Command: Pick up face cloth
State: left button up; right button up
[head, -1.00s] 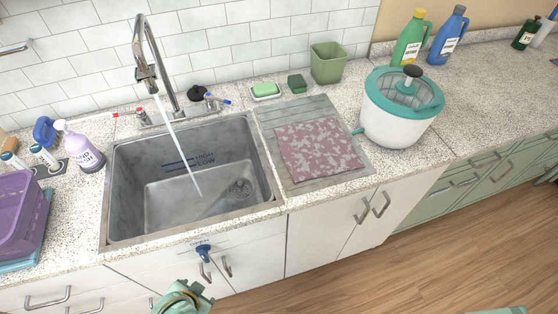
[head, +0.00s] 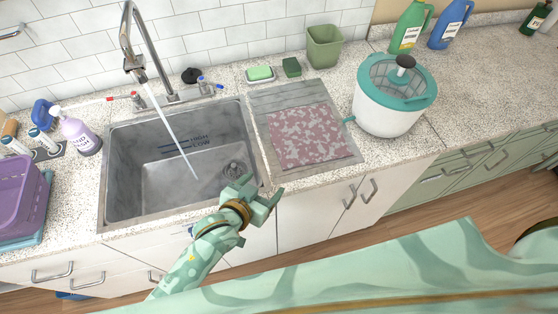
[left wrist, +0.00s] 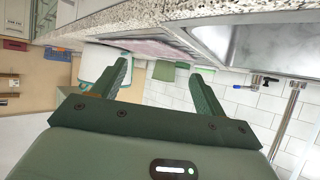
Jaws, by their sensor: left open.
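The face cloth, pink with a pale blotchy pattern (head: 306,136), lies flat on the grey drainboard (head: 262,97) right of the sink. In the left wrist view it shows as a thin pink strip (left wrist: 150,47) near the counter edge. My left gripper (head: 262,191) is open and empty at the sink's front right corner, left of and nearer than the cloth, not touching it. Its two fingers are spread in the left wrist view (left wrist: 160,75). My right gripper is not in view.
Water runs from the tap (head: 140,60) into the steel sink (head: 150,205). A white and teal salad spinner (head: 388,105) stands right of the cloth. A green soap dish (head: 260,75), sponge (head: 292,67) and green bin (head: 323,47) stand behind it.

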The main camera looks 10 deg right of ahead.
aim_at(281, 175)
pick_arm(q)
jog(key=shift+w+d, duration=0.15)
jog(key=shift+d, duration=0.45)
jog(key=shift+w+d+f+h+b, duration=0.15)
jog(key=shift+f+h+b, duration=0.15)
jog(key=shift+b, duration=0.2)
jog(key=b+x, duration=0.6)
jog(key=b, duration=0.1)
jog(key=shift+f, duration=0.25)
jog(key=shift+w+d+f, duration=0.15)
jog(key=shift+w+d, duration=0.45)
jog(key=shift+w, duration=0.05)
jog(key=shift+w+d+f+b, duration=0.15)
jog(key=shift+w+d+b, duration=0.15)
jog(key=shift+w+d, duration=0.1)
jog(key=shift+a, duration=0.1)
